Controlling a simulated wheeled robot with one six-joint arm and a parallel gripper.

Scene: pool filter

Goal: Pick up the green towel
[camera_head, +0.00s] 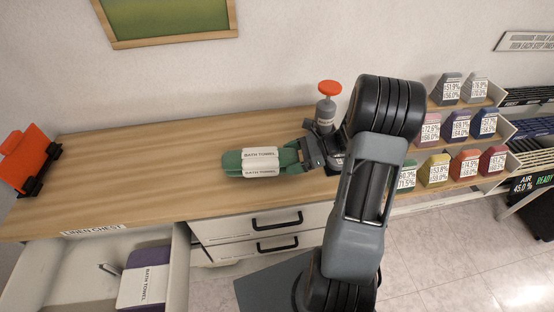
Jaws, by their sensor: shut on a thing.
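The green towel (232,164) is a rolled or folded bundle with a white band reading "BATH TOWEL". It is at the middle of the wooden counter top, and I cannot tell whether it rests on the counter or is slightly above it. My gripper (300,157) reaches it from the right and is shut on its right end. The fingertips partly cover that end.
An open drawer (180,270) at the lower left holds a purple towel (146,284). A grey bottle with a red top (326,108) stands close behind my gripper. A red-orange object (25,158) is at the counter's left end. Shelves with several coloured boxes (433,169) are at right.

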